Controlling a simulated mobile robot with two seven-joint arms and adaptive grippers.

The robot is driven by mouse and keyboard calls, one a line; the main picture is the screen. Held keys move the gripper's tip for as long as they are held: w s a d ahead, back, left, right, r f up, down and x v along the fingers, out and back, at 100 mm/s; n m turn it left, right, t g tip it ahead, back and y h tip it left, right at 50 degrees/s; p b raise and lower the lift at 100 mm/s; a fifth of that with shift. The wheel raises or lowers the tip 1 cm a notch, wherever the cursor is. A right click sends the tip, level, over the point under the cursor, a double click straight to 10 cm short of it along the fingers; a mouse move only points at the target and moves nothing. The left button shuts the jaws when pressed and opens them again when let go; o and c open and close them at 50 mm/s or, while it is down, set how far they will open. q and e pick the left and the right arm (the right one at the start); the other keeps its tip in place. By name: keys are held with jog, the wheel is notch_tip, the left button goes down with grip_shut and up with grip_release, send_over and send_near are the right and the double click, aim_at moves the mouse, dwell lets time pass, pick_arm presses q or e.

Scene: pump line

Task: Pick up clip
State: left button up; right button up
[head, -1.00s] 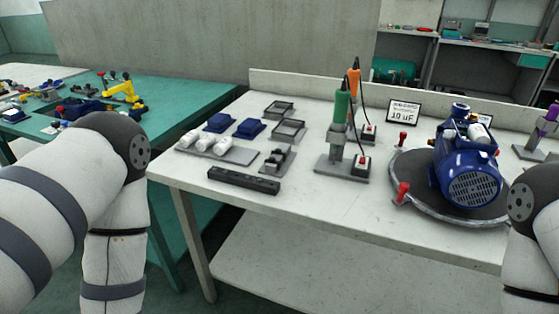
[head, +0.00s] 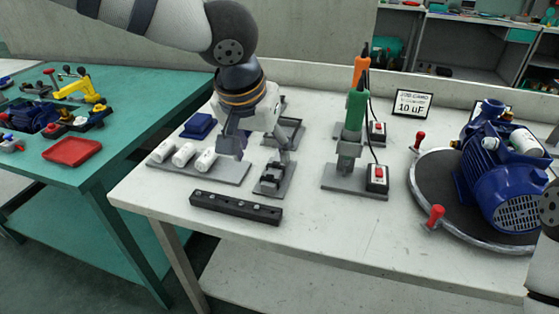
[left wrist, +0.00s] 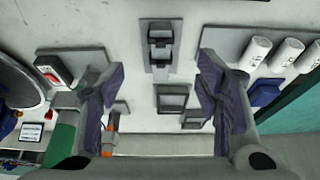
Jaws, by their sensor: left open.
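The clip looks to be the dark grey piece (head: 272,178) on a small grey stand, at the middle of the white bench in the head view. It also shows at the top centre of the left wrist view (left wrist: 160,45). My left gripper (head: 260,153) is open and empty, pointing down above the bench just behind and above that stand. In the left wrist view the open fingers (left wrist: 162,78) lie on either side of the picture, with the clip beyond them and between them. My right gripper is out of view; only part of my right arm shows.
White cylinders (head: 183,154) lie on a grey plate to the left. A black bar (head: 236,208) lies in front. Green (head: 355,112) and orange (head: 361,72) tools stand to the right, beside a blue pump (head: 500,180) on a round turntable.

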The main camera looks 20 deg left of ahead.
aim_at(269, 177)
pick_arm(q)
jog(key=f+b, duration=0.1)
jog(key=f, duration=0.4)
jog(key=shift+w, duration=0.2)
jog(key=x, duration=0.3)
jog(key=w+x, duration=0.1)
jog(key=x, duration=0.2)
jog(key=shift+r+b, duration=0.2)
jog(key=shift+b, duration=0.2)
jog(key=shift+w, duration=0.15)
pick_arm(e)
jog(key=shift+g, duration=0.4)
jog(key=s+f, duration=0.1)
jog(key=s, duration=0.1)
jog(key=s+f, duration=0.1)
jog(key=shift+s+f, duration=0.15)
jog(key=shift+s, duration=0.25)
pick_arm(q)
jog(key=shift+c, duration=0.5)
jog(key=c, duration=0.7)
